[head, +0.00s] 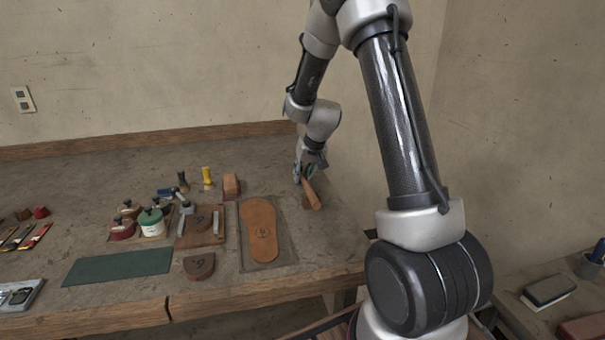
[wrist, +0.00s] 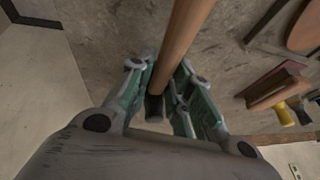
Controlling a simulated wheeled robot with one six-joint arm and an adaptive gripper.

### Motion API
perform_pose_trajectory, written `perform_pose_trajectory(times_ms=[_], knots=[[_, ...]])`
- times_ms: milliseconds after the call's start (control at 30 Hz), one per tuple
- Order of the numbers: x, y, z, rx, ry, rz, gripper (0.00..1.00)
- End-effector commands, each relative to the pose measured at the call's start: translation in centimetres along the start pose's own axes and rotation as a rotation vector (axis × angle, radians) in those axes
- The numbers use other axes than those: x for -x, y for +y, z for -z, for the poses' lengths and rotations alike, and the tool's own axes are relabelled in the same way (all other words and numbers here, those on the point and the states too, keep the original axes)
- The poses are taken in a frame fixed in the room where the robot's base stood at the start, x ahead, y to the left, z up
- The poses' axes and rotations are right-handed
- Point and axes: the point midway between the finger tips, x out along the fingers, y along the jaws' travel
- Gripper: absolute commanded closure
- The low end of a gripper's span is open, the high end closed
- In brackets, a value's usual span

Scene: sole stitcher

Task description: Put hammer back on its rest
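The hammer's wooden handle (head: 312,194) shows at the right part of the bench in the head view, sticking out of my gripper (head: 305,173) towards the front. In the wrist view the handle (wrist: 181,38) runs from the top edge down between the fingers of my gripper (wrist: 163,72). The fingers sit close on both sides of it and look shut on it. A dark end piece (wrist: 154,107) shows between the fingers; whether it is the hammer's head is unclear. A small brown shape lies under the handle in the head view; I cannot tell if it is the rest.
A leather sole (head: 259,230) on a dark mat lies left of the gripper. A wooden block (head: 231,187), a yellow-handled tool (head: 207,178), lidded pots (head: 152,222) and a green mat (head: 118,267) are further left. The wall is close behind. Bare bench surrounds the gripper.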

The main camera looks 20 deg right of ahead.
Motion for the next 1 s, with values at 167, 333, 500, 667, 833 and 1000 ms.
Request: perform_pose_trajectory(times_ms=[167, 333, 500, 667, 833, 1000], knots=[[0.0, 0.0, 0.0, 0.000, 0.000, 0.000, 0.60], [0.0, 0.0, 0.0, 0.000, 0.000, 0.000, 0.60], [1.1, -0.1, 0.2, 0.000, 0.002, 0.000, 0.60], [4.2, -0.1, 0.2, 0.000, 0.005, 0.000, 0.60], [8.2, -0.1, 0.2, 0.000, 0.004, 0.000, 0.60], [11.0, -0.1, 0.2, 0.000, 0.003, 0.000, 0.60]])
